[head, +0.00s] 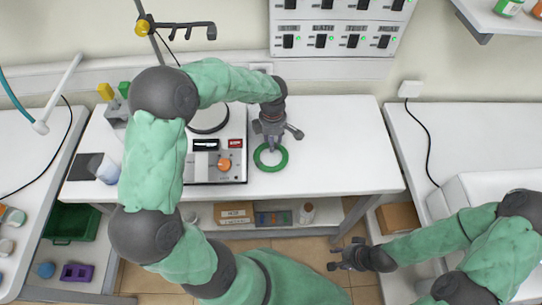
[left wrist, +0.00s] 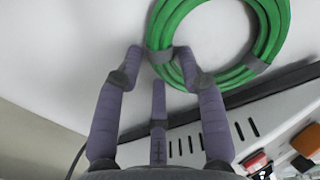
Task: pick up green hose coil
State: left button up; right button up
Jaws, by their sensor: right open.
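The green hose coil (head: 282,163) lies flat on the white bench, just right of the grey device. In the left wrist view the coil (left wrist: 272,20) fills the top right, with grey ties around it. My left gripper (head: 274,138) is over the coil's far edge. In the left wrist view its fingers (left wrist: 160,62) are spread apart, with one tip over the coil and one beside it; I cannot tell if they touch it. My right gripper (head: 340,258) is open and empty, low in front of the bench, away from the coil.
The grey device (head: 215,165) with an orange knob stands close left of the coil. The white bench (head: 345,150) is clear to the right. A switch panel (head: 335,40) is on the wall behind. Boxes (head: 235,212) sit on the shelf below.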

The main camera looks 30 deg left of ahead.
pick_arm(q)
grip_shut()
jog(key=shift+r, duration=0.15)
jog(key=shift+r, duration=0.65)
jog(key=s+d+r+p, duration=0.3)
jog(key=s+d+r, duration=0.4)
jog(key=s+r, duration=0.4)
jog(key=shift+s+r, duration=0.2)
jog(key=shift+s, duration=0.3)
